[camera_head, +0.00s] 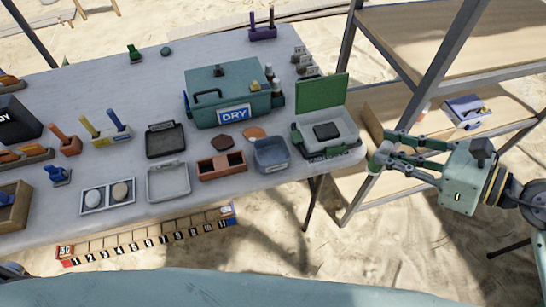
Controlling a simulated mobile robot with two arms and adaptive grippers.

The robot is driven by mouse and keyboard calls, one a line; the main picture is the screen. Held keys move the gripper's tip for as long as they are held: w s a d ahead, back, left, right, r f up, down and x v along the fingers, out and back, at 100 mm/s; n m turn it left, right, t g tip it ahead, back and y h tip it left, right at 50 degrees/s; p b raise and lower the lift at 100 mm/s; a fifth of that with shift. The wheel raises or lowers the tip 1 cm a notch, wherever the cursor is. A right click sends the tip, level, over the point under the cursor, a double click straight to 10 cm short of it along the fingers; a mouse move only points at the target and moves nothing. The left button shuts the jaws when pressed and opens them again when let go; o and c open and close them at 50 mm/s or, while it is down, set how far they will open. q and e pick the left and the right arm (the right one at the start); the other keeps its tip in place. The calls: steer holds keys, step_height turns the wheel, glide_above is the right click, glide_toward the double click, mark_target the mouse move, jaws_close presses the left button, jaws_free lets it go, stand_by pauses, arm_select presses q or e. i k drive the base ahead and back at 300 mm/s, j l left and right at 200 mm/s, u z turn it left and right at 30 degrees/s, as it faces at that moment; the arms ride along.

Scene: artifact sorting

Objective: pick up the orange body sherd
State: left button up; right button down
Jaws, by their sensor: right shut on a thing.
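The orange body sherd (256,132) lies flat on the table behind the blue-grey tray. A darker brown sherd (222,142) lies just left of it. My right gripper (379,158) is off the table's right end, well to the right of the orange sherd and apart from it. Its fingers are close together on something small at their tips, which I cannot make out clearly. My left gripper is not in view.
The teal DRY box (232,100) stands behind the sherds. An open green-lidded case (325,133) stands between them and my right gripper. The blue-grey tray (271,155) and a reddish-brown divided box (222,166) are in front. A shelf rack (395,50) is at right.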

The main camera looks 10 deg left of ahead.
mark_target(254, 133)
steer(key=k+j, duration=0.1)
steer(key=j, duration=0.95)
steer(key=k+j, duration=0.15)
steer(key=j, duration=0.4)
steer(key=k+j, duration=0.1)
steer(key=j, duration=0.45)
